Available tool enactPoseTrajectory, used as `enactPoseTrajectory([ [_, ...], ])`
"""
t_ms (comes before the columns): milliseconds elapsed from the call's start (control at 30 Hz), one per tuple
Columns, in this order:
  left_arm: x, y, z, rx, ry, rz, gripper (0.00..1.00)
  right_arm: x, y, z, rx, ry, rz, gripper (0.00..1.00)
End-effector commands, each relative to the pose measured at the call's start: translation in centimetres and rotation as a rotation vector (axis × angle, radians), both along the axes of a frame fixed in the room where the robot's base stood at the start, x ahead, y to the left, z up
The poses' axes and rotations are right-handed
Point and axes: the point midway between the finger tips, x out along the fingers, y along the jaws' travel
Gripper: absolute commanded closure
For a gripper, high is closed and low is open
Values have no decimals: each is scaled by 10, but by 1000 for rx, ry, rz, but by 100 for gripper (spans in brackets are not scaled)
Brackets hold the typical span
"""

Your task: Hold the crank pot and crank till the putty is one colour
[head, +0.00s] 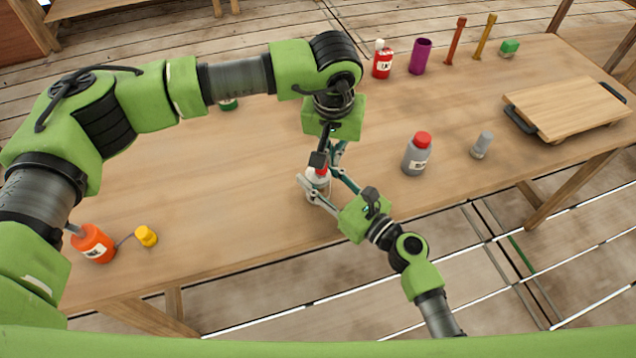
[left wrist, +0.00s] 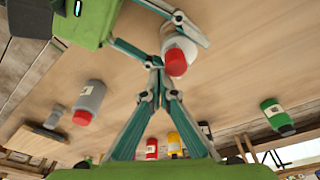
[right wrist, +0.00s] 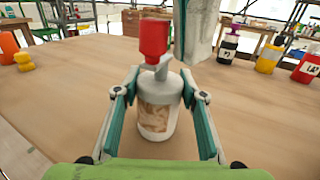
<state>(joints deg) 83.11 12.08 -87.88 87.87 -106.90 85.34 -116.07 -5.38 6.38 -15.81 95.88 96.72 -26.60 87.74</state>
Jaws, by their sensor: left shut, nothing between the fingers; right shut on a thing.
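The crank pot (head: 317,178) stands upright on the wooden table near its front edge, a white pot with a red crank knob on top. In the right wrist view the pot (right wrist: 155,118) shows brown and white putty in swirls, not one colour. The red knob (right wrist: 154,38) stands up from the crank arm. My right gripper (right wrist: 160,108) is shut on the pot body, one finger on each side. My left gripper (left wrist: 155,66) is shut and empty, fingers pointing down right beside the red knob (left wrist: 175,62). I cannot tell if they touch it.
A grey bottle with a red cap (head: 416,157) and a small grey shaker (head: 481,147) stand to the right. A wooden board (head: 565,105) lies at the far right.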

Motion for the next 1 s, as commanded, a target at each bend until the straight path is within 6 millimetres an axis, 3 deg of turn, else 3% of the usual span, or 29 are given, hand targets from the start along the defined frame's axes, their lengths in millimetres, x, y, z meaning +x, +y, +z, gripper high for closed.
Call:
enactPoseTrajectory([
  [800,2,0,63,-1,-4,2,100,0,0,0,-1,0,0,86],
  [1000,1,1,70,0,-3,1,100,0,0,0,-1,0,0,86],
])
